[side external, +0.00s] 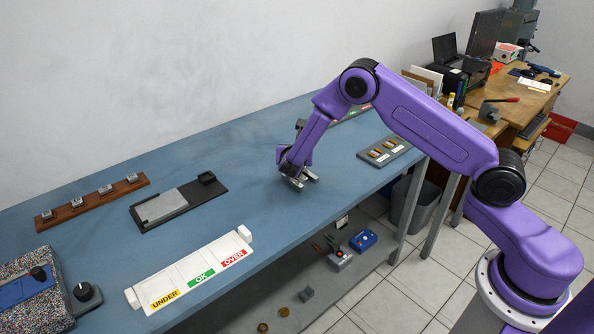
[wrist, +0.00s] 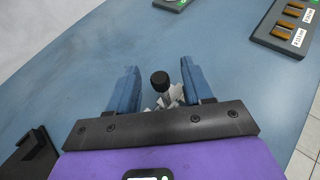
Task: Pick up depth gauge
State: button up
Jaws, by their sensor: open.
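A small grey metal piece with a round black knob, which looks like the depth gauge (wrist: 160,80), shows in the wrist view on the blue bench top. It sits between the two blue fingers of my gripper (wrist: 159,66), with a gap visible on each side of the knob. Its lower part is partly hidden by the dark bar of my gripper. In the side external view my gripper (side external: 297,181) is low over the bench, open, pointing down. I cannot make out the gauge there, behind the fingers.
A grey rack with brass pieces (side external: 384,150) lies right of my gripper. To the left are a black fixture with a grey plate (side external: 178,203), a wooden strip with metal blocks (side external: 92,199) and a white UNDER/OK/OVER tray (side external: 190,272). The bench around my gripper is clear.

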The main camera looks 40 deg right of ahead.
jog(key=shift+w+d+f, duration=0.2)
jog(key=shift+w+d, duration=0.1)
grip_shut()
